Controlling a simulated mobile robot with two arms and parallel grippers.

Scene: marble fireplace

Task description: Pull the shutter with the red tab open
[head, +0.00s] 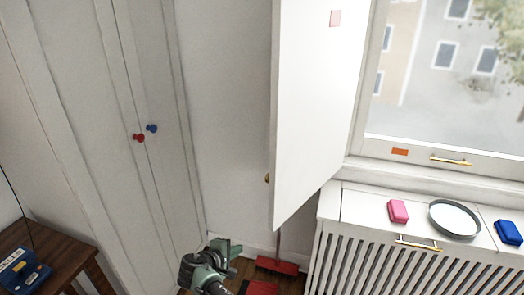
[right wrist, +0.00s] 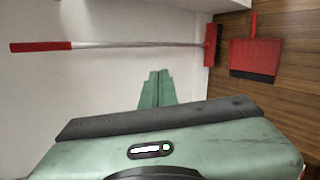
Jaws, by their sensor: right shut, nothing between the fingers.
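The shutter does not show in the right wrist view. My left gripper is not in view.
A radiator cover (head: 365,212) under the window bears a pink box (head: 398,211), a round tray (head: 431,222) and a blue box (head: 509,232). A broom (right wrist: 140,45) and red dustpan (right wrist: 254,56) are near the wall. A cupboard (head: 75,110) and wooden table (head: 62,250) stand left.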

